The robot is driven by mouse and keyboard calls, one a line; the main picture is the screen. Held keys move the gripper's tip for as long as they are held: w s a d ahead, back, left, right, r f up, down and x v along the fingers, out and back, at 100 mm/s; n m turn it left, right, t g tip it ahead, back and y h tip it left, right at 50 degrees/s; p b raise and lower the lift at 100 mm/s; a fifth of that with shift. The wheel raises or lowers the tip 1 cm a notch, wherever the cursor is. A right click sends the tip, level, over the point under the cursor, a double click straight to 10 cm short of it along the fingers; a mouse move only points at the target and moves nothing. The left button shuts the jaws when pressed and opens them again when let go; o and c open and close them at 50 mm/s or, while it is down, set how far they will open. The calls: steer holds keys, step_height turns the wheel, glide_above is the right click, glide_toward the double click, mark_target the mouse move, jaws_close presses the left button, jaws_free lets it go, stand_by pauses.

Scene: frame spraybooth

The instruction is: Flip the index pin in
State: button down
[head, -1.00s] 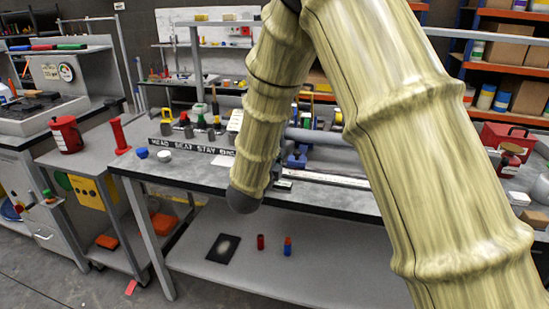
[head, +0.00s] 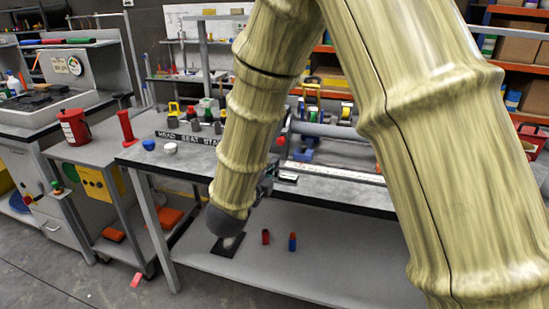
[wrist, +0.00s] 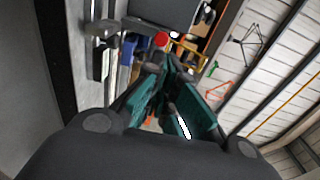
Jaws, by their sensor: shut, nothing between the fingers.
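A round red knob (wrist: 161,39) shows in the wrist view, just beyond my fingertips; it may be the head of the index pin. A small red spot (head: 281,140) beside my arm in the head view may be the same knob. I cannot tell which way the pin is turned. My gripper (wrist: 163,62) has teal fingers that come together at their tips with nothing between them. The tips point at the knob, and I cannot tell whether they touch it. In the head view my arm hides most of the gripper and the fixture.
The grey workbench (head: 330,193) carries a lettered strip (head: 187,137), a blue cap (head: 148,145) and a white cap (head: 170,148). A red bucket (head: 73,127) stands on the left cart.

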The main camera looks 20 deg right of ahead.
steer(key=v, duration=0.2)
steer(key=shift+s+a, duration=0.25)
steer(key=shift+s, duration=0.05)
steer(key=s+d+f+n+g+y+p, duration=0.1)
steer(key=s+f+n+g+y+p, duration=0.25)
steer(key=f, duration=0.65)
steer(key=s+d+f+n+y, duration=0.1)
steer(key=s+f+n+y, duration=0.1)
steer(key=s+f+n, duration=0.6)
steer(key=s+d+f+n+g+y+p, duration=0.1)
steer(key=f+n+g+y+p, duration=0.2)
steer(key=f, duration=0.9)
steer(key=s+d+f+n+g+y+p, duration=0.1)
steer(key=s+f+n+g, duration=0.2)
steer(key=s, duration=1)
steer(key=s+d+f+n+g+y+p, duration=0.1)
steer(key=s+f+n+g, duration=0.3)
steer(key=s, duration=1)
step_height(320, 180, down, 5)
steer(key=d+n, duration=0.1)
steer(key=n, duration=0.2)
steer(key=shift+d, duration=0.2)
